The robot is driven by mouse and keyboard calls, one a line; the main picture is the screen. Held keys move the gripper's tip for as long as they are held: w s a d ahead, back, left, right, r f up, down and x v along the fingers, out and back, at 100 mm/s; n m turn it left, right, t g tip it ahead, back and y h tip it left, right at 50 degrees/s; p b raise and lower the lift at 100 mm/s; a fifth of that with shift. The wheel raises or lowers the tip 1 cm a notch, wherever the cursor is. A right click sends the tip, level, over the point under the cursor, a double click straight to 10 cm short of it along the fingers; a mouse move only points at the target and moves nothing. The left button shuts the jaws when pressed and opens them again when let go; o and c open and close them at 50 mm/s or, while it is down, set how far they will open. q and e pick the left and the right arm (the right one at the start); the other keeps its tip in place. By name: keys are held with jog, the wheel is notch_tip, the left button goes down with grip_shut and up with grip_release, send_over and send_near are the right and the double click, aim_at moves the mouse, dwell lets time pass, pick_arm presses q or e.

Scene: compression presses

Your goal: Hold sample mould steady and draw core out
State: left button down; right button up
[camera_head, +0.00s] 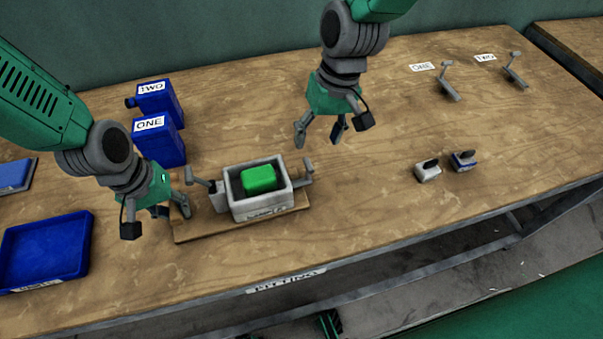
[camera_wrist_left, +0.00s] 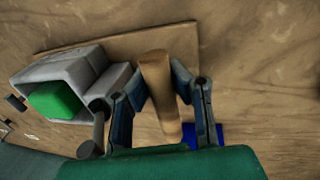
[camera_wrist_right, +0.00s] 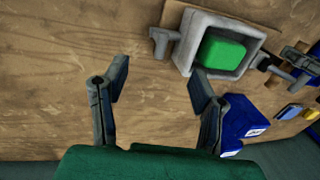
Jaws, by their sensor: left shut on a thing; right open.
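The sample mould (camera_head: 250,212) is a light grey open-topped box on a thin wooden board (camera_head: 195,230). My left gripper (camera_head: 160,213) is at the mould's left end, shut on a tan bar-like handle (camera_wrist_left: 161,95) beside the grey box. Its grip is mostly hidden in the head view. My right gripper (camera_head: 322,134) is open and empty, above the table, behind and right of the mould.
Blue containers labelled ONE (camera_head: 160,145) and TWO (camera_head: 160,100) stand behind my left gripper. A blue tray (camera_head: 45,250) lies at left. Two small blocks with dark knobs (camera_head: 428,172) (camera_head: 464,160) sit at right, with levers (camera_head: 447,82) (camera_head: 515,70) beyond.

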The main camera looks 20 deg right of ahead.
aim_at(309, 163)
jog(key=f, duration=0.3)
jog(key=a+f, duration=0.1)
jog(key=f, duration=0.4)
jog(key=shift+a+f, duration=0.4)
grip_shut()
